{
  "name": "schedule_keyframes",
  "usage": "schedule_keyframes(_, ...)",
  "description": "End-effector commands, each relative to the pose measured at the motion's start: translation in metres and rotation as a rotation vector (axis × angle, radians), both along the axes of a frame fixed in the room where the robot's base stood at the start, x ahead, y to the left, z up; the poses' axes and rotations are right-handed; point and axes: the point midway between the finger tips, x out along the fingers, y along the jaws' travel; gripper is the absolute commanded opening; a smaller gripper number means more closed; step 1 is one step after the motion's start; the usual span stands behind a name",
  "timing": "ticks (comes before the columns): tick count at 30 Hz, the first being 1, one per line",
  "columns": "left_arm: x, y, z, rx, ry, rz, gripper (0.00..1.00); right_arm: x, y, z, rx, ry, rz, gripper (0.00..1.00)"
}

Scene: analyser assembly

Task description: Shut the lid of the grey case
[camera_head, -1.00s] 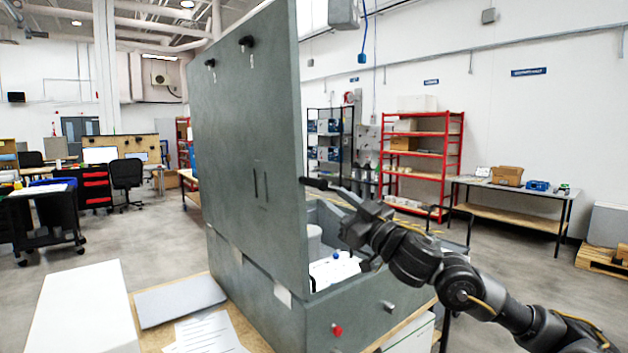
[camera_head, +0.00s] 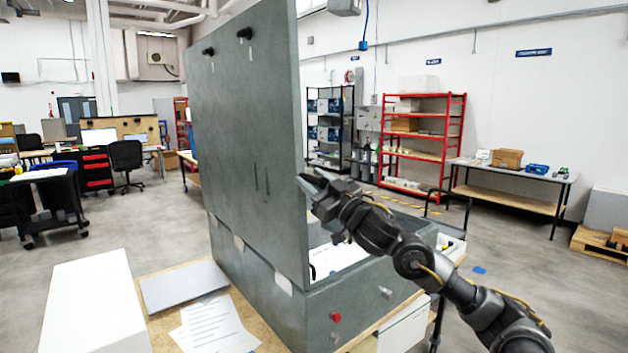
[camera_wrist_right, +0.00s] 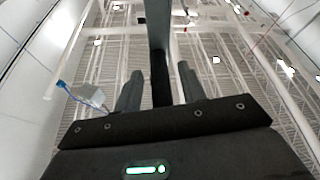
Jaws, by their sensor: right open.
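The grey case (camera_head: 345,310) stands on a wooden-topped table with its large lid (camera_head: 235,130) raised, about upright. Part of the open case's inside, with a white sheet, shows to the right of the lid. My right gripper (camera_head: 311,183) is at the lid's right edge, about halfway up, above the open case. In the right wrist view its two fingers (camera_wrist_right: 158,90) are apart, and a grey upright strip, seemingly the lid's edge (camera_wrist_right: 158,25), lies in line with the gap between them. Whether they touch it I cannot tell. My left gripper is out of view.
A white box (camera_head: 95,305), a flat grey panel (camera_head: 183,286) and printed sheets (camera_head: 215,328) lie left of the case. A red shelf (camera_head: 425,140) and a side table (camera_head: 515,185) stand farther back right, with clear floor between.

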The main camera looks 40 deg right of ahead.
Motion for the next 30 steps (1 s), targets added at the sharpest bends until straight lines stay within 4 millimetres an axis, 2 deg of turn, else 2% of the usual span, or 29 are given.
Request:
schedule_keyframes(1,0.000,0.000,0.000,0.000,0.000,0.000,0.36,0.000,0.000,0.000,0.000,0.000,0.000,0.39)
schedule_keyframes(10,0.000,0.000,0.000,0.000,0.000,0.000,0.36,0.000,0.000,0.000,0.000,0.000,0.000,0.00)
schedule_keyframes(20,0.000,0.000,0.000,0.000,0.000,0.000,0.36,0.000,-0.006,0.000,0.015,0.001,-0.003,0.00)
schedule_keyframes(26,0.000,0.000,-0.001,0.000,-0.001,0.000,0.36,0.000,-0.032,-0.001,0.090,0.000,-0.006,0.00)
schedule_keyframes(30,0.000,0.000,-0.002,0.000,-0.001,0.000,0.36,-0.001,-0.066,-0.005,0.190,-0.003,-0.008,0.00)
